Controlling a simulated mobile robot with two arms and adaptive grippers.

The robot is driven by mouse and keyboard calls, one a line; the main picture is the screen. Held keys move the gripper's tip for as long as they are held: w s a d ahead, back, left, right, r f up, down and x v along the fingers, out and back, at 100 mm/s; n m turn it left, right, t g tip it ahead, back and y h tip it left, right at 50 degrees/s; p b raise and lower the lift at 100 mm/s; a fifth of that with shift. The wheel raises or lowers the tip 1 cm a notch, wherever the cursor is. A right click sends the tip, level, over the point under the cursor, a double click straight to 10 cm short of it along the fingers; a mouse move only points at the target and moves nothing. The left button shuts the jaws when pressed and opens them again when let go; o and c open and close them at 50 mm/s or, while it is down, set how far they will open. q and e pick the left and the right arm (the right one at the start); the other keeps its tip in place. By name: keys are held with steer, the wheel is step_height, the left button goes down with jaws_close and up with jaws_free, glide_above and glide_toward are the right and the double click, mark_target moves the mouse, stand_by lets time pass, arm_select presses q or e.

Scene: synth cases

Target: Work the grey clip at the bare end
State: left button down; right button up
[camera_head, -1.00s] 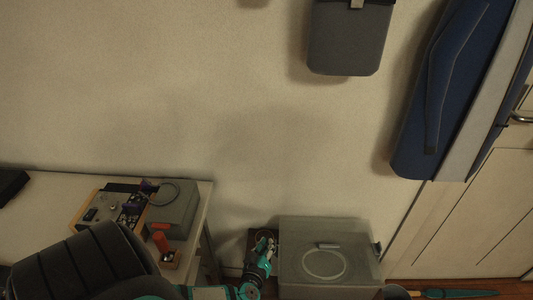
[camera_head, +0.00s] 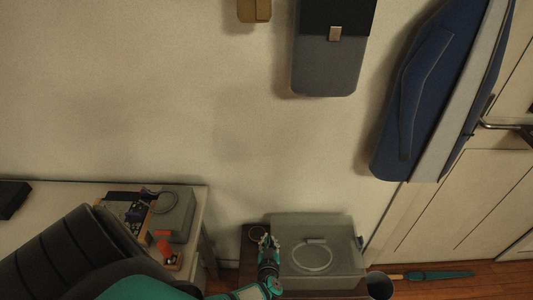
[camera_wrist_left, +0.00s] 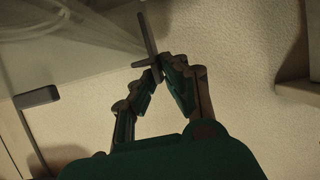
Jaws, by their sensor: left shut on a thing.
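A translucent grey case (camera_head: 345,262) stands low against the wall, with a pale ring (camera_head: 312,258) and a short grey handle-like bar (camera_head: 316,240) on top. My left gripper (camera_head: 267,240) is at the case's left end. In the left wrist view the left fingertips (camera_wrist_left: 158,62) meet around the lower part of a thin grey clip (camera_wrist_left: 147,35) at the case's edge. The clip stands out past the fingertips. The case (camera_wrist_left: 75,75) fills the upper left there. A second grey clip (camera_wrist_left: 37,97) shows farther left. My right gripper is not in view.
A workbench with a grey box (camera_head: 175,213) and small parts stands at the left. A dark bin (camera_head: 379,284) and a teal umbrella (camera_head: 440,275) are at the right, below the door.

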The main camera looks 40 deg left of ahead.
arm_select(q)
steer(key=shift+w+d, duration=0.1)
steer(key=shift+d, duration=0.1)
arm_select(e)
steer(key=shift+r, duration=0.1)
arm_select(q)
steer(key=c, duration=1.5)
jaws_free()
steer(key=shift+o, duration=0.2)
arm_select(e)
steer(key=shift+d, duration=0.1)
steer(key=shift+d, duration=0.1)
arm_select(q)
steer(key=v, duration=1.2)
steer(key=shift+w+d+f, duration=0.1)
